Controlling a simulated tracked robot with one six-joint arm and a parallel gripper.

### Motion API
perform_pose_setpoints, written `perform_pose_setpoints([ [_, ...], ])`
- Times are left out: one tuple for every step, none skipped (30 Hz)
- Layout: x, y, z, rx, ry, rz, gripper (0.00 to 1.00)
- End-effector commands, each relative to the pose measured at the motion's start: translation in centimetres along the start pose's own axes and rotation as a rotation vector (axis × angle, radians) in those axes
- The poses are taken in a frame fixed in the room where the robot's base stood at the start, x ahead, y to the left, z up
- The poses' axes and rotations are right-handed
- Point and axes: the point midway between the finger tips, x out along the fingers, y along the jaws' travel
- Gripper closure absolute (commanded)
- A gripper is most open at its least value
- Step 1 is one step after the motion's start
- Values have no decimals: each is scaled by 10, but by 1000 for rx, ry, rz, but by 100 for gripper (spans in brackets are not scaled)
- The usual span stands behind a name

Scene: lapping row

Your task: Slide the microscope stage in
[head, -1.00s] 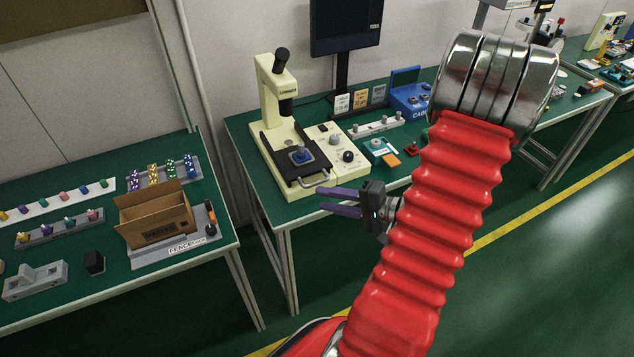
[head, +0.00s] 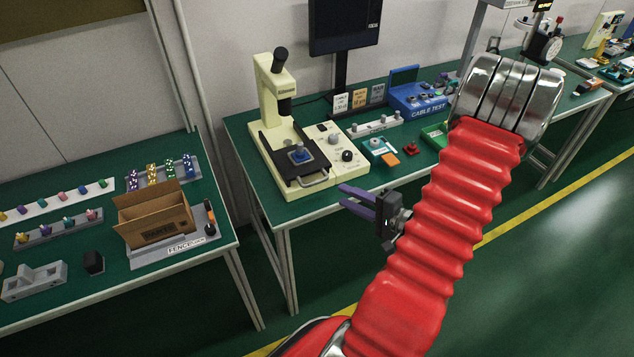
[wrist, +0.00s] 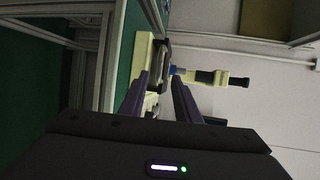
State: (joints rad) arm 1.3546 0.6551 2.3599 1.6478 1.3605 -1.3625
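The cream microscope (head: 276,95) stands on the green bench, with its black eyepiece tilted up. Its dark stage (head: 301,166) juts forward over the cream base and carries a small blue part (head: 300,155). A silver handle (head: 315,181) is at the stage's front edge. My gripper (head: 350,200) has purple fingers and is in front of the bench edge, right of and below the handle, apart from it. In the wrist view the fingers (wrist: 157,97) are spread with nothing between them. The microscope (wrist: 208,76) shows sideways beyond them.
A control box with knobs (head: 340,148) sits right of the stage. A blue cable tester (head: 418,97), a monitor (head: 346,25) and small parts are farther along. A left bench holds a cardboard box (head: 155,212). A gap separates the two benches.

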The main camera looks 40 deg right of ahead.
Motion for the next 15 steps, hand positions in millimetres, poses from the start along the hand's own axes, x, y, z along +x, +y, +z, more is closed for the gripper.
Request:
perform_pose_setpoints([
  [6,0,1,0,-4,1,70],
  [10,0,2,0,-5,1,70],
  [14,0,1,0,-4,1,70],
  [18,0,1,0,-4,1,70],
  [22,0,2,0,-5,1,70],
  [26,0,1,0,-4,1,70],
  [30,0,1,0,-4,1,70],
  [34,0,2,0,-5,1,70],
  [38,0,1,0,-4,1,70],
  [42,0,2,0,-4,1,70],
  [45,0,2,-1,-5,2,70],
  [50,0,1,-1,-4,1,70],
  [54,0,1,0,-4,1,70],
  [58,0,2,-1,-5,1,70],
  [62,0,2,0,-4,1,70],
])
